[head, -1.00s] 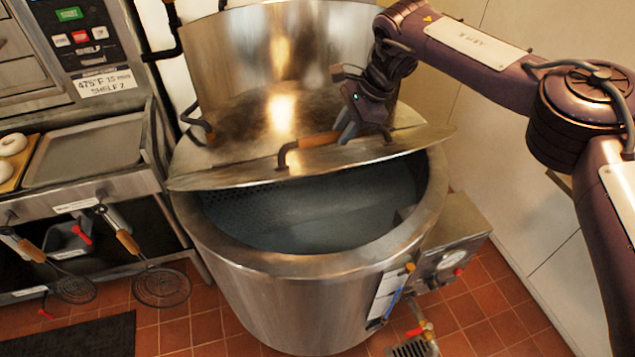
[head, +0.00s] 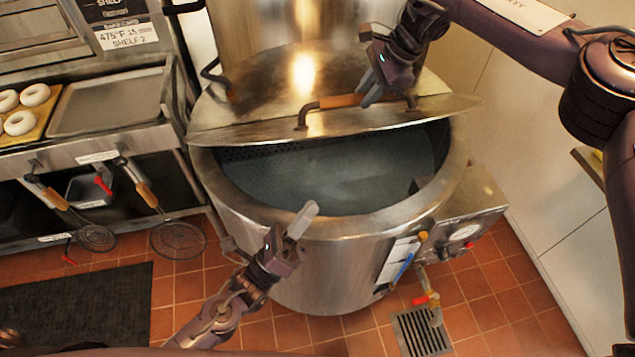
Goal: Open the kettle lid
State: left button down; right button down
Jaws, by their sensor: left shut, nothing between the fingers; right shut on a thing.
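The large steel kettle (head: 330,265) stands on the floor with water inside (head: 335,172). Its hinged lid (head: 440,108) is partly raised, its front edge tilted up and the front of the opening uncovered. My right gripper (head: 368,98) is shut on the lid handle (head: 338,101), a bar with a wooden grip, near the grip's right end. My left gripper (head: 308,218) is shut and empty, in front of the kettle near its front rim.
A tray of bagels (head: 25,118) and an empty metal tray (head: 112,100) sit on the left counter. Strainers (head: 178,238) hang below it. A control box with a gauge (head: 462,232) juts from the kettle's right side. A dark mat (head: 75,305) and a drain (head: 422,332) are on the tiled floor.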

jog(key=shift+w+f, duration=0.1)
jog(key=shift+f, duration=0.05)
pick_arm(q)
jog(key=a+r+x, duration=0.1)
jog(key=a+x, duration=0.1)
jog(key=x, duration=1)
jog(key=shift+w+a+r, duration=0.2)
jog(key=shift+w, duration=0.15)
